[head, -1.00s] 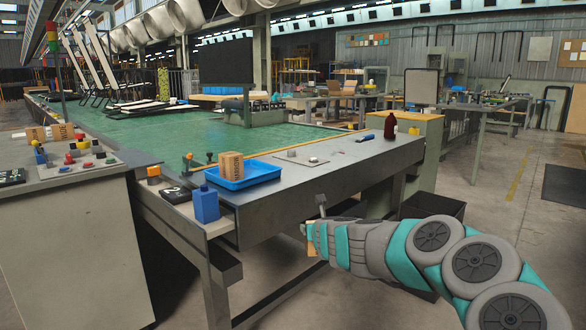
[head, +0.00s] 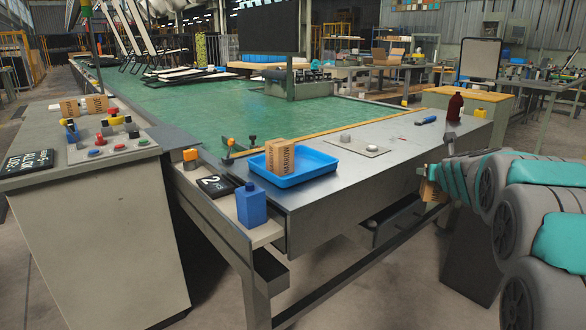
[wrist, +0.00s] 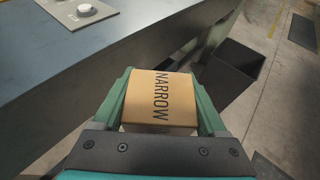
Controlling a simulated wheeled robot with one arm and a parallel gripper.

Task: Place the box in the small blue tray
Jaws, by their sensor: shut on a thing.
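My gripper (wrist: 160,105) is shut on a cardboard box (wrist: 148,97) with NARROW printed on it, as the wrist view shows. In the head view only a small part of the held box (head: 428,190) shows at the right, in front of the table's front edge. The small blue tray (head: 318,166) lies on the grey tabletop, left of my gripper. Another cardboard box (head: 280,162), printed with a word that looks like NARROW, stands upright in the tray's left part. The tray's right part is empty.
A blue bottle (head: 251,205) and a black number plate (head: 215,186) are left of the tray. A dark red bottle (head: 455,107) and a blue-handled tool (head: 426,120) are on the tabletop's right. A third box (head: 92,104) sits on the control panel. A dark bin (wrist: 233,73) is below the table edge.

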